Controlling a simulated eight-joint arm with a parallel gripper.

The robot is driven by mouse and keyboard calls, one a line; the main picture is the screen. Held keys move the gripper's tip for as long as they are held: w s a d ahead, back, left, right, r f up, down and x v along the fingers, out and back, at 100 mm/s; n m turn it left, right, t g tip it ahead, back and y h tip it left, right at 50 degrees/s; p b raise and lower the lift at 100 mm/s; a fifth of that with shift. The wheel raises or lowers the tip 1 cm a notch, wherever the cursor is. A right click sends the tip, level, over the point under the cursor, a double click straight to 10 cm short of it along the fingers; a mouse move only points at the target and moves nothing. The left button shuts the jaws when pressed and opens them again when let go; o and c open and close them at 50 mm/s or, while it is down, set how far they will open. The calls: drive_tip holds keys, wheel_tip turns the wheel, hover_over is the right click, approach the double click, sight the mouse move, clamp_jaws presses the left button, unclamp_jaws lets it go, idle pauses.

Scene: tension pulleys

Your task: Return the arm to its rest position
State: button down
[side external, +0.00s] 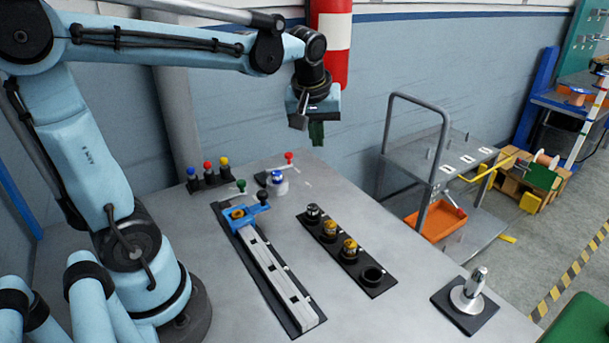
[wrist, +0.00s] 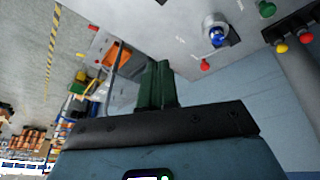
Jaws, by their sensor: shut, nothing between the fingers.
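My gripper (side external: 316,134) hangs in the air above the back edge of the grey table, at the end of the raised arm. Its dark green fingers point down and are shut with nothing between them. The fingers also show in the wrist view (wrist: 155,84), close together. The gripper is apart from everything on the table.
On the grey table (side external: 330,275) stand a blue-ended rail fixture (side external: 262,255), a black strip with several round holders (side external: 371,274), colored knobs (side external: 207,166) and a metal post on a dark pad (side external: 472,290). A cart (side external: 447,170) stands right. A red-white column (side external: 335,35) rises behind my gripper.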

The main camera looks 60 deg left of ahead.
drive_tip(key=s+d+f+m+t+h, duration=0.2)
drive_tip(key=s+d+f+m+t, duration=0.2)
drive_tip(key=s+d+m, duration=0.4)
drive_tip(key=shift+d+m, duration=0.8)
drive_tip(key=shift+m, duration=0.4)
